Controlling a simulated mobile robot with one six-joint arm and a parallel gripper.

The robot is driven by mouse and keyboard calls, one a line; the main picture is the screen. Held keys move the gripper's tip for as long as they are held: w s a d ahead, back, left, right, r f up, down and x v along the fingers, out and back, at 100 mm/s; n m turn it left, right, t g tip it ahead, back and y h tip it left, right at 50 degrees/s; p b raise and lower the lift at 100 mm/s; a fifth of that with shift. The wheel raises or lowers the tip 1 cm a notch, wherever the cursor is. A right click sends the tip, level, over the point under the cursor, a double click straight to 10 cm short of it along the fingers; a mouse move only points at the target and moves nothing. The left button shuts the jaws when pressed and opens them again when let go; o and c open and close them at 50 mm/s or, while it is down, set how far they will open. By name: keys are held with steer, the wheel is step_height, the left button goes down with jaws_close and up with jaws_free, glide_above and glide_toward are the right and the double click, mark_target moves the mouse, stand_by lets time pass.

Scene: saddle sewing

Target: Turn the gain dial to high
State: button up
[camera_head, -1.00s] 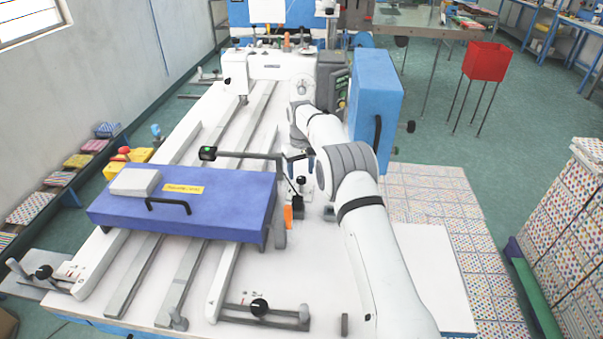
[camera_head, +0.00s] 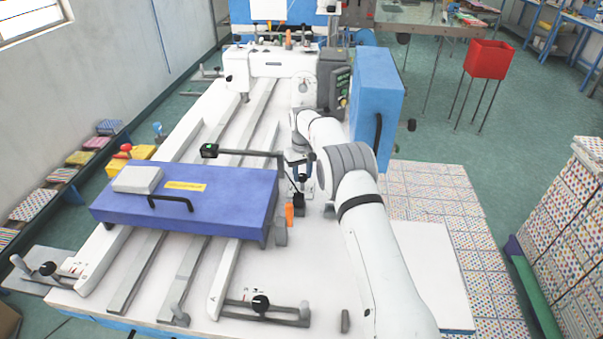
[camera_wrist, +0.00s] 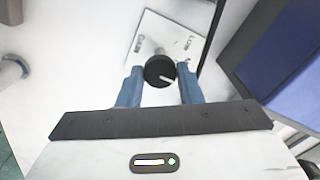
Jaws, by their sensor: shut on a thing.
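The gain dial (camera_wrist: 160,71) is a small round black knob with a white pointer line, seen in the wrist view. Its line points toward the lower right of that picture. A pale label plate (camera_wrist: 165,38) beside it reads GAIN and LOW; a HIGH mark is not readable. My gripper (camera_wrist: 160,87) has its two blue fingers on either side of the dial and is shut on it. In the head view my gripper (camera_head: 299,168) is low over the white table, right of the blue-purple board, and the dial is not clearly seen there.
The blue-purple board (camera_head: 200,212) with a black handle lies close left of my gripper. A dark post with an arm (camera_head: 245,153) and an orange piece (camera_head: 289,214) stand nearby. A blue cabinet (camera_head: 374,100) rises behind right.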

steer(key=shift+a, duration=0.2)
steer(key=shift+c, duration=0.4)
steer(key=shift+d, duration=0.15)
steer(key=shift+m+b, duration=0.35)
steer(key=shift+m, duration=0.25)
steer(key=shift+f+m+b, duration=0.1)
steer(key=shift+m+b, duration=0.25)
steer(key=shift+m, duration=0.25)
steer(key=m, duration=0.2)
steer(key=shift+m+b, duration=0.4)
steer(key=m, duration=0.6)
steer(key=shift+m+b, duration=0.3)
steer(key=shift+b, duration=0.05)
